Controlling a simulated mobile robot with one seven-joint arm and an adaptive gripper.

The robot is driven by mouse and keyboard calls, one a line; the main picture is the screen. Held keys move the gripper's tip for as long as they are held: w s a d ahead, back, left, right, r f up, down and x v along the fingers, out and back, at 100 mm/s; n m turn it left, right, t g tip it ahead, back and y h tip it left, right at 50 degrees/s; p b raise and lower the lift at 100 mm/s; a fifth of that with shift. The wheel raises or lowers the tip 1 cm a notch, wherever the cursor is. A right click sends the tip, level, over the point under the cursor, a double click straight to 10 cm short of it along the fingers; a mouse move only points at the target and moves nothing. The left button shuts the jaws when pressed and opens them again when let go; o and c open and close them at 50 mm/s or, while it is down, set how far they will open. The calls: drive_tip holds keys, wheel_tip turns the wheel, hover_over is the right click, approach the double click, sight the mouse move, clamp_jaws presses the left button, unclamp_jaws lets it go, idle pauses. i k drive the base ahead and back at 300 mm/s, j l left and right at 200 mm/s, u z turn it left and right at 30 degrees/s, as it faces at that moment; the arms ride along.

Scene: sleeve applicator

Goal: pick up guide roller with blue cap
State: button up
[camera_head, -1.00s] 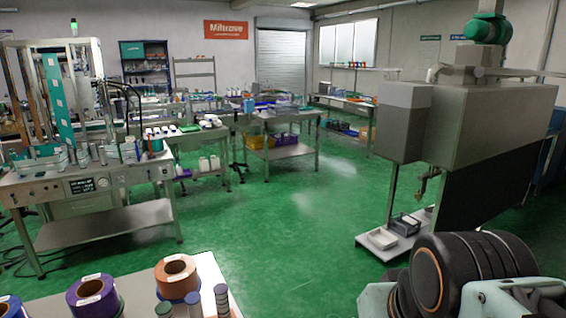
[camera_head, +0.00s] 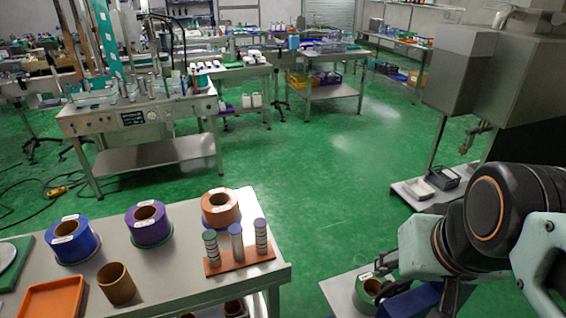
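Three upright guide rollers stand in a row on a small reddish-brown base near the table's right end. The left roller (camera_head: 211,250) has a green cap. The middle roller (camera_head: 237,245) has a bluish cap. The right roller (camera_head: 261,238) has a purple-looking cap; the blue and purple shades are hard to tell apart at this size. My gripper (camera_head: 381,270) is at lower right, well to the right of the rollers and apart from them. Its fingers are small and partly hidden by my arm, so its opening is unclear.
The near table (camera_head: 185,262) also holds a blue roll (camera_head: 72,245), a purple roll (camera_head: 149,231), an orange roll (camera_head: 220,213), a brown tube (camera_head: 116,288) and an orange tray (camera_head: 52,300). A lower surface with a green roll (camera_head: 367,294) lies below my gripper. Green floor separates the two.

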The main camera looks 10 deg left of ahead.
sight(235, 230)
drive_tip(key=u, duration=1)
